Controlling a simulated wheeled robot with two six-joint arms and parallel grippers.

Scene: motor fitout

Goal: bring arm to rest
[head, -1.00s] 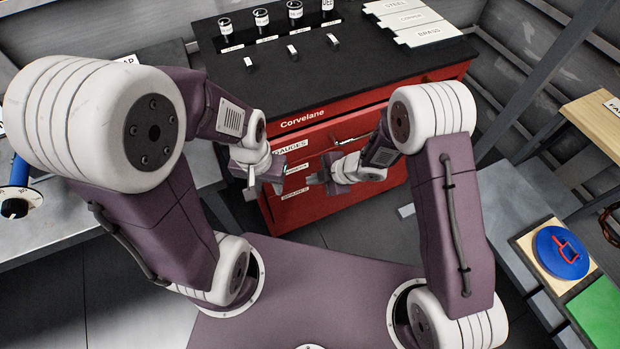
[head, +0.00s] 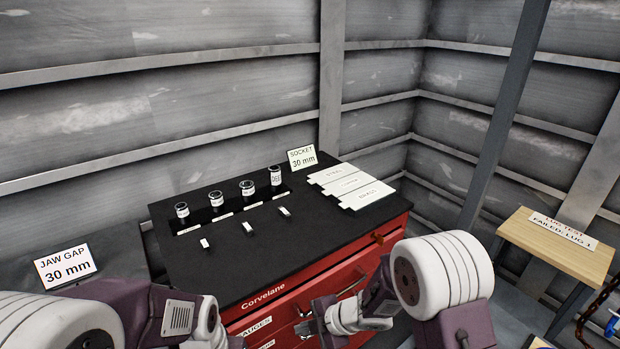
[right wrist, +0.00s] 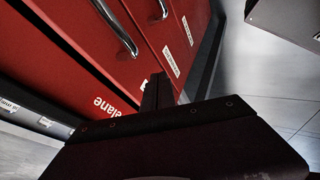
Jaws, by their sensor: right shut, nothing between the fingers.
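My right gripper (head: 312,318) is shut and empty in front of the red Corvelane drawer cabinet (head: 262,312), low in the head view. In the right wrist view its dark closed fingers (right wrist: 157,92) point toward the drawer fronts (right wrist: 75,35). I cannot tell how much room lies between them and the cabinet. My left arm comes in at the lower left of the head view. Its wrist shows at the bottom edge, but its fingertips are cut off, so its jaws cannot be read.
A "JAW GAP 30 mm" card (head: 65,266) stands left. A wooden table (head: 540,243) stands right.

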